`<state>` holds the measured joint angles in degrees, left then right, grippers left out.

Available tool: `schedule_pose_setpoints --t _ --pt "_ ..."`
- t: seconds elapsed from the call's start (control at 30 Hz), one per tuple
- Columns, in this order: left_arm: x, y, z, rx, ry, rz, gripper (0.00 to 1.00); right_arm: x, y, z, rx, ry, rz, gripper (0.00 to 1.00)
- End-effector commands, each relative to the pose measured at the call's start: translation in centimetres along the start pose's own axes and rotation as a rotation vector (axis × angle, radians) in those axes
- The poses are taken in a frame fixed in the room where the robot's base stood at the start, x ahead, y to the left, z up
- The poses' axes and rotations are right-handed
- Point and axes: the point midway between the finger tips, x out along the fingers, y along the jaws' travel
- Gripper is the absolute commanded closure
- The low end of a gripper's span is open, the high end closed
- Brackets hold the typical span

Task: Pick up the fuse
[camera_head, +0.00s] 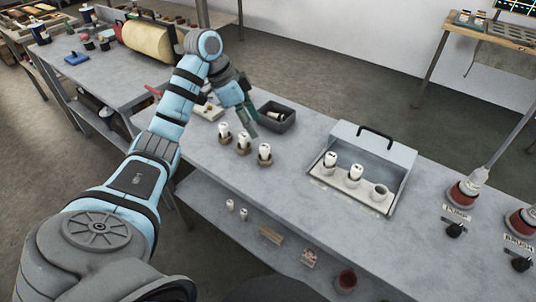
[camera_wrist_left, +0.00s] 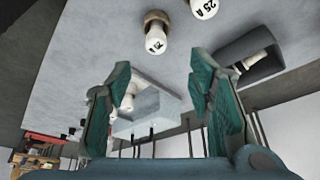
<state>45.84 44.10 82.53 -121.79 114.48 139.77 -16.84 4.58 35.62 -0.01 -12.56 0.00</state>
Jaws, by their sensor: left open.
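White fuses stand upright in brown holders in a row on the grey bench: a left one (camera_head: 223,130), a middle one (camera_head: 243,142) and a right one (camera_head: 264,152). In the left wrist view two fuses show at the top, one with "25 A" printed on it (camera_wrist_left: 204,7) and another (camera_wrist_left: 156,40) whose print I cannot read surely. My left gripper (camera_head: 247,117) is open, its teal fingers apart just behind the row, near the dark bin. My right gripper is not in view.
A dark bin (camera_head: 290,122) holds a white piece, seen in the left wrist view (camera_wrist_left: 262,58). An open grey panel box (camera_head: 399,160) holds two white fuses (camera_head: 330,160) (camera_head: 355,171) and an empty-looking socket (camera_head: 379,190). Red-based fittings (camera_head: 462,193) stand at right.

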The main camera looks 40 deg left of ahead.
Motion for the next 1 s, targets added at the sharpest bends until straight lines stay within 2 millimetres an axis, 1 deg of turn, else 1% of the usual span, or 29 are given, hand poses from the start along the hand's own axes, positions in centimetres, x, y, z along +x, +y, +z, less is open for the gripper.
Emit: schedule_pose_setpoints --t 0.03,0.1,0.2,0.33,0.5,0.6,0.73,0.77,1.0 --pt "1.8 0.1 0.1 0.0 0.0 0.003 0.53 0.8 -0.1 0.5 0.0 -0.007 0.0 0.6" --pt "3.4 0.1 0.1 0.001 0.0 0.003 0.53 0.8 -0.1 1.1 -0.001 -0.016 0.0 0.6" --pt "4.8 0.1 0.0 0.002 0.002 0.002 0.53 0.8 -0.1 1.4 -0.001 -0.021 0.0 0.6" --pt "6.2 0.2 0.1 0.002 0.002 0.002 0.53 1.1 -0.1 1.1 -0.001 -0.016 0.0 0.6" --pt "9.6 0.4 0.3 0.002 0.004 0.003 0.53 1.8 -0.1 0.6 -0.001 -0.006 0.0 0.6" --pt "10.4 0.3 0.3 0.002 0.004 0.0 0.53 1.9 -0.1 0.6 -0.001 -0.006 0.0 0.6" --pt "10.3 0.3 0.3 0.002 0.004 -0.001 0.53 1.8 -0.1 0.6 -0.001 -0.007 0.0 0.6" --pt "10.3 0.3 0.3 0.002 0.004 -0.001 0.54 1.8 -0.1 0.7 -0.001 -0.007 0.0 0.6" --pt "10.2 0.3 0.3 0.002 0.004 0.0 0.93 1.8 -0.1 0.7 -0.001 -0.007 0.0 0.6"
